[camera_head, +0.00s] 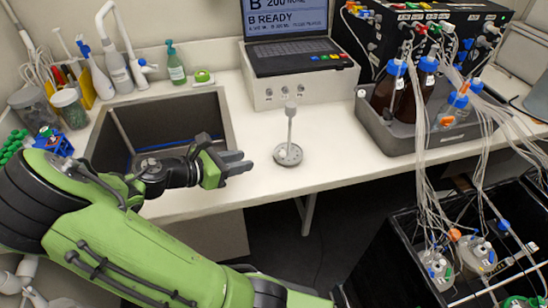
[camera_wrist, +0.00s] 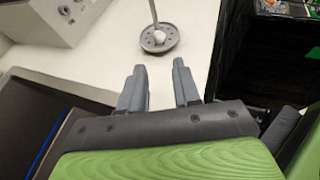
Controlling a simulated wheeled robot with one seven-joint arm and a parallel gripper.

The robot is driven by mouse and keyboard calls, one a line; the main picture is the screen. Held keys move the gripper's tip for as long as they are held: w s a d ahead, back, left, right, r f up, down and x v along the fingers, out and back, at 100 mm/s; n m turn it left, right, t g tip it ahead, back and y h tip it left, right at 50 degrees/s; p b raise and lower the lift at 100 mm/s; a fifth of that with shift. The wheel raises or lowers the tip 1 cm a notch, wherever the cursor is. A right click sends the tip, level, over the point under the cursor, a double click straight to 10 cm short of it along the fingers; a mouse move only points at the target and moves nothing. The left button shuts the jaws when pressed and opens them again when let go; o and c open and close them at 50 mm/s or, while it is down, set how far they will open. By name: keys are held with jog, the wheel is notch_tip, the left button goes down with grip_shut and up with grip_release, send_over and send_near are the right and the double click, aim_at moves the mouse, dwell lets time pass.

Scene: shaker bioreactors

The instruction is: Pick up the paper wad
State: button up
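A small white wad, likely the paper wad (camera_wrist: 159,36), lies on the round grey base (camera_wrist: 168,44) of a small stand, beside its upright rod. In the head view the stand's base (camera_head: 288,155) is on the white counter, right of my gripper; the wad is too small there to make out clearly. My gripper (camera_wrist: 159,72) is open and empty, its two grey fingers apart and pointing toward the stand. In the head view my gripper (camera_head: 243,163) is left of the base, with a gap between them.
A sink (camera_head: 222,112) lies behind and left of my gripper. A control box with a laptop (camera_head: 290,92) stands behind the stand. A grey tray with bottles (camera_head: 400,140) is to the right. A black bin with tubing (camera_head: 400,235) is at the lower right. The counter around the stand is clear.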

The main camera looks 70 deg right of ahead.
aim_at(280, 153)
jog(key=b+x, duration=0.5)
jog(key=x, duration=0.8)
jog(key=shift+d, duration=0.2)
jog(key=shift+a, duration=0.1)
grip_shut()
